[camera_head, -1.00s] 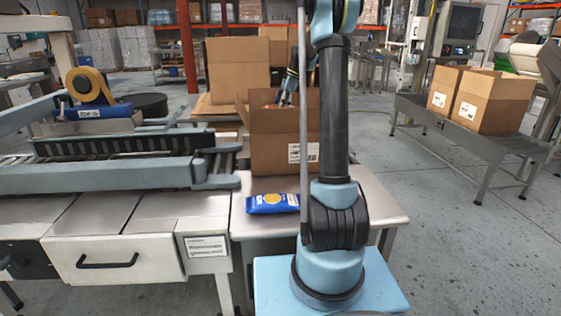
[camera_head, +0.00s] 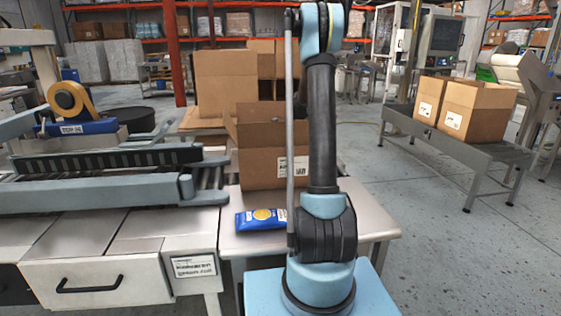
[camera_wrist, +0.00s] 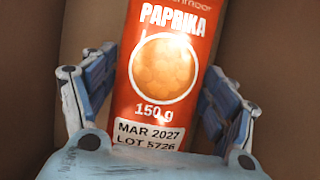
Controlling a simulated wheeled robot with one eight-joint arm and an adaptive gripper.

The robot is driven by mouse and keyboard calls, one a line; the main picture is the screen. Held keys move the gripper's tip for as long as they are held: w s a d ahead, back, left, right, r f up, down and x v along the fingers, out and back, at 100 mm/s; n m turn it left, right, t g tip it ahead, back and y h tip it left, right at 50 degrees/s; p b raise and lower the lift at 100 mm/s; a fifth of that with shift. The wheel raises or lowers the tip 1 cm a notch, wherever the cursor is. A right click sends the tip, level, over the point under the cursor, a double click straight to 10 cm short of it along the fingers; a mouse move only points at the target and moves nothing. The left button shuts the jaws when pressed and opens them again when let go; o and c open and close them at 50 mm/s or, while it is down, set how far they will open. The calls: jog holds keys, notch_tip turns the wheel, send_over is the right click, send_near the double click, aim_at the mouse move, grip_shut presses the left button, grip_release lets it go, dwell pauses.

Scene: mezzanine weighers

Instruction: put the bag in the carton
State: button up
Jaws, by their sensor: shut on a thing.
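In the head view the open brown carton (camera_head: 262,167) stands on the light table, behind my arm, with flaps up. My gripper and the paprika bag do not show there; my own arm covers the carton's right side. A blue bag (camera_head: 260,219) lies flat on the table in front of the carton.
A conveyor (camera_head: 100,190) with a tape roll (camera_head: 70,98) stands left of the table. Taller brown cardboard (camera_head: 226,84) stands behind the carton. Two open cartons (camera_head: 474,110) sit on a bench at right. The floor between is clear.

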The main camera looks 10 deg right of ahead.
jog(key=shift+f, duration=1.75)
jog(key=shift+f, duration=0.6)
jog(key=o, duration=1.2)
jog(key=shift+c, duration=0.2)
jog(key=shift+r, duration=0.3)
jog(key=v, duration=1.2)
jog(key=shift+r, duration=0.35)
jog(key=shift+a+r, duration=0.1)
